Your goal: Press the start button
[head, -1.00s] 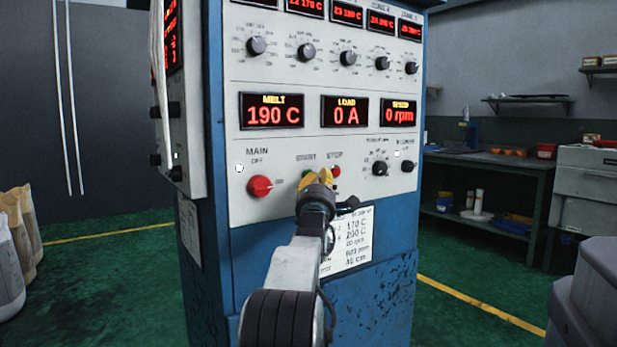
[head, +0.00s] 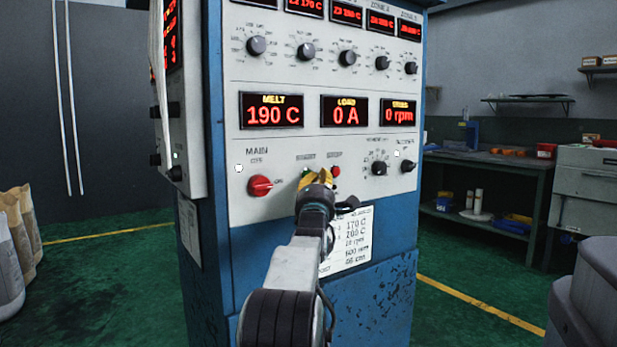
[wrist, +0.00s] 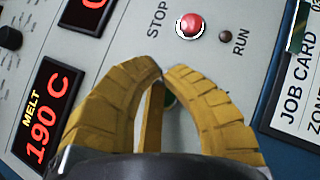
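The start button is a green button, partly visible in the wrist view (wrist: 169,100) between and behind my yellow fingers. In the head view a bit of green (head: 306,171) shows under the START label, beside the fingers. My gripper (head: 318,176) is in front of the lower panel. In the wrist view my gripper (wrist: 162,72) has its two curved fingertips together, with nothing held. The fingers cover much of the button, and I cannot tell whether they touch it. The red stop button (wrist: 190,25) is beyond the fingertips; it also shows in the head view (head: 336,171).
A red main switch (head: 260,186) is left of my gripper. The RUN lamp (wrist: 225,36) looks dark. The load display (head: 345,111) reads 0 A and the speed display (head: 400,113) reads 0 rpm. A workbench (head: 490,160) stands at right; sacks (head: 17,235) stand at left.

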